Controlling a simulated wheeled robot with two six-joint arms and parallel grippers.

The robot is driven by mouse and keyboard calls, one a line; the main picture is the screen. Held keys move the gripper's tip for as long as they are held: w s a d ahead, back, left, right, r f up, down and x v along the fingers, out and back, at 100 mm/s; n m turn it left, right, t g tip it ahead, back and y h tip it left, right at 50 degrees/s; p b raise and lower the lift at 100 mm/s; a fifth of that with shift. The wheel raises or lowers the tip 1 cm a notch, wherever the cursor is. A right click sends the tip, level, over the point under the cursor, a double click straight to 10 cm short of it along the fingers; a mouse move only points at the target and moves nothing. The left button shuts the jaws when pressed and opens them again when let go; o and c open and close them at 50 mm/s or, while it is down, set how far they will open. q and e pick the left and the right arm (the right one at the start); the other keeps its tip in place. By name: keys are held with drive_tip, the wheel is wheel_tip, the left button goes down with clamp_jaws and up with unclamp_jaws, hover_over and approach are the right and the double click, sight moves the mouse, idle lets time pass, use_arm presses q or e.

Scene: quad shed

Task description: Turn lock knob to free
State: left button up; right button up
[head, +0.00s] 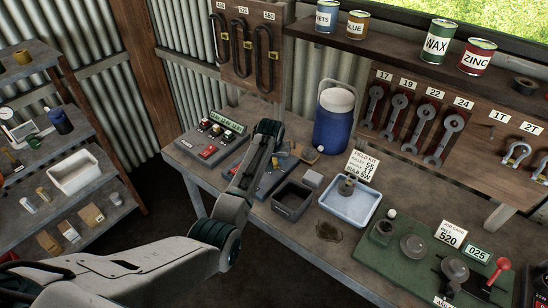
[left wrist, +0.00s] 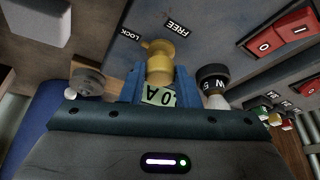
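The yellow lock knob (left wrist: 160,62) stands on the blue-grey panel (left wrist: 215,48) in the left wrist view. Its small pointer tab is at its upper left, towards the LOCK label (left wrist: 130,34); the FREE label (left wrist: 178,25) is to the upper right. My left gripper (left wrist: 160,80) has its blue fingers on either side of the knob's end. I cannot tell whether they touch it. In the head view my left gripper (head: 264,168) is over the blue panel on the bench and partly hides it. My right gripper is not in view.
A black-and-white dial knob (left wrist: 213,80) and a grey round knob (left wrist: 88,80) flank the yellow knob closely. A red-button box (head: 212,140) is to the left on the bench. A dark open bin (head: 292,198) and a blue jug (head: 333,120) stand to the right.

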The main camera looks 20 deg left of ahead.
use_arm(q)
drive_tip(key=shift+m, duration=0.3)
drive_tip(key=m+h, duration=0.1)
drive_tip(key=m, duration=0.1)
drive_tip(key=m+h, duration=0.1)
drive_tip(key=m, duration=0.1)
drive_tip(key=shift+a+m, duration=0.2)
drive_tip(key=shift+m, duration=0.1)
drive_tip(key=m, duration=0.1)
drive_tip(key=m+h+b, duration=0.1)
drive_tip(key=m, duration=0.1)
drive_tip(key=shift+w+a+m+g, duration=0.1)
drive_tip(key=shift+w+m+g, duration=0.05)
drive_tip(key=shift+m+g, duration=0.15)
drive_tip(key=shift+a+m+g+h+b, duration=0.1)
drive_tip(key=shift+m+g+h+b, duration=0.25)
drive_tip(key=shift+m, duration=0.55)
drive_tip(key=m+h+b, duration=0.1)
drive_tip(key=m+b, duration=0.1)
drive_tip(key=shift+w+f+m+g, duration=0.1)
drive_tip(key=shift+f+m+g, duration=0.05)
drive_tip(key=shift+m+g, duration=0.2)
drive_tip(key=m+g+b, duration=0.1)
drive_tip(key=m+b, duration=0.2)
drive_tip(key=shift+w+m, duration=0.1)
drive_tip(key=shift+m, duration=0.15)
drive_tip(key=shift+m+g+b, duration=0.4)
drive_tip(key=shift+m+b, duration=0.2)
drive_tip(key=shift+r, duration=0.2)
drive_tip(key=shift+h, duration=0.25)
